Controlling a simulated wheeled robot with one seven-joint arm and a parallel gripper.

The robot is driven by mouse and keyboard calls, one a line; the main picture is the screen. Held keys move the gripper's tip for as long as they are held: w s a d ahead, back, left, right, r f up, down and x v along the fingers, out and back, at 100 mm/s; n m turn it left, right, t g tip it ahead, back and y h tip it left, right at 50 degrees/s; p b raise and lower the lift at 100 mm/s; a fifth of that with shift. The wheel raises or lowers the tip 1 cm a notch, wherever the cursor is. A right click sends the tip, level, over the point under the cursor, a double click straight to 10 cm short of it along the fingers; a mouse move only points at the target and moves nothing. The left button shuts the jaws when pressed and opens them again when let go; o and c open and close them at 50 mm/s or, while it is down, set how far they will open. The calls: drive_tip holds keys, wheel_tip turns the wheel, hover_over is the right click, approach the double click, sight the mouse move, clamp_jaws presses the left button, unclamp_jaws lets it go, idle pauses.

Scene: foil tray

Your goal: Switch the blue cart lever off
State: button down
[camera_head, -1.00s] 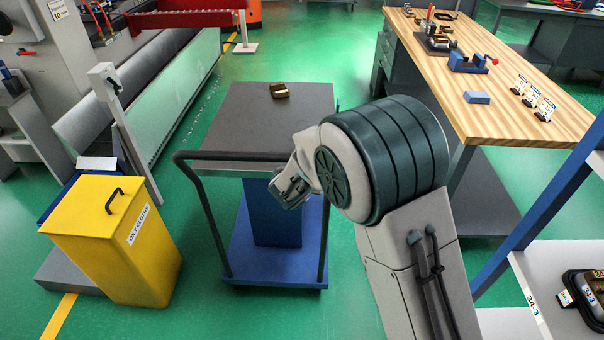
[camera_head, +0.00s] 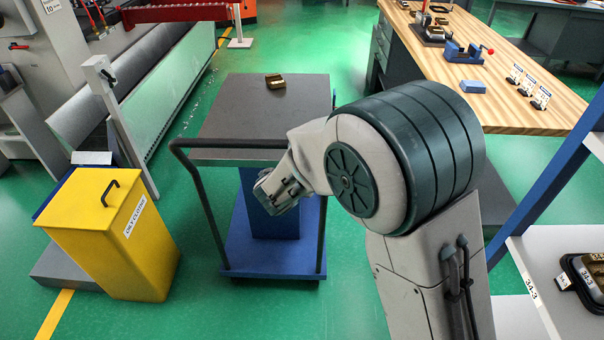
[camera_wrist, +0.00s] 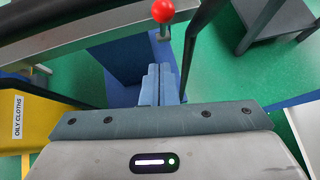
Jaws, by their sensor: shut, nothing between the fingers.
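The blue cart (camera_head: 278,262) has a blue base and column, a dark grey top and a black push handle (camera_head: 205,215) on its near side. In the wrist view, a red ball knob (camera_wrist: 163,11) on a short metal stem, the lever, is at the top edge near the cart's blue column (camera_wrist: 130,58). My gripper (camera_wrist: 160,72) is shut and empty, its fingers pointing toward the lever and apart from it in the picture. In the head view my gripper (camera_head: 272,196) is at the cart's near side, below the top. The lever cannot be made out there.
A yellow oily-cloths bin (camera_head: 115,235) stands left of the cart. A wooden workbench (camera_head: 500,95) is at the right, with a grey shelf (camera_head: 560,255) nearer. A small brown block (camera_head: 275,81) lies on the cart top. Green floor is open around the cart.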

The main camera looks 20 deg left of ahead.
drive_tip(key=v, duration=0.7)
drive_tip(key=shift+d, duration=0.45)
drive_tip(key=shift+s, duration=0.1)
